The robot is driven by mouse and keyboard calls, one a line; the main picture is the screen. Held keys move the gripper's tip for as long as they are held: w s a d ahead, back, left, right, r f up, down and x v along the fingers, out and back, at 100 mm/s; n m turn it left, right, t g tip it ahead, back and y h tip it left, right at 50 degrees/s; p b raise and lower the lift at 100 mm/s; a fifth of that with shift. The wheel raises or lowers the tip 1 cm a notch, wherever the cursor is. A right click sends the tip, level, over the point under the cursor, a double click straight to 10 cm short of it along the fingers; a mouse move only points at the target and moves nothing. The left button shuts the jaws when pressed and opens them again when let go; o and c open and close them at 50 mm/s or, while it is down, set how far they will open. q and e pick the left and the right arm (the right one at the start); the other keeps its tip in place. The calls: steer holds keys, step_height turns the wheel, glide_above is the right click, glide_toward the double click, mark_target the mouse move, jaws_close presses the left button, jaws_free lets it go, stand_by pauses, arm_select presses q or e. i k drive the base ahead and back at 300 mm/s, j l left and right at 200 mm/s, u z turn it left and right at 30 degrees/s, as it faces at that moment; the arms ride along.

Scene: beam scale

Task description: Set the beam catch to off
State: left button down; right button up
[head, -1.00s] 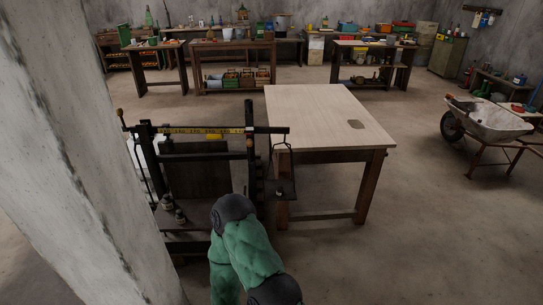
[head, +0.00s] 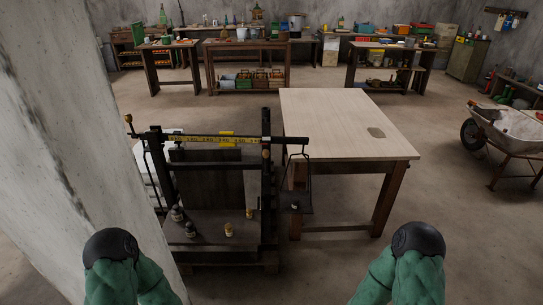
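A dark beam scale (head: 266,190) stands left of centre, beside the wooden table. Its beam (head: 215,141) carries a yellow graduated strip and looks roughly level. A brass-coloured knob (head: 128,118) is at the beam's left end, and a hanger with a small pan (head: 297,203) hangs at the right end. I cannot make out the beam catch or its setting at this size. Only green upper parts of my two arms show, at the bottom left and bottom right. Neither gripper is in view.
Several small weights (head: 228,230) stand on the scale's platform. A concrete pillar (head: 70,150) blocks the left side. A wheelbarrow (head: 505,130) is at the right. Floor between the table and wheelbarrow is clear.

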mark_target(266, 154)
steer(key=i, duration=1.2)
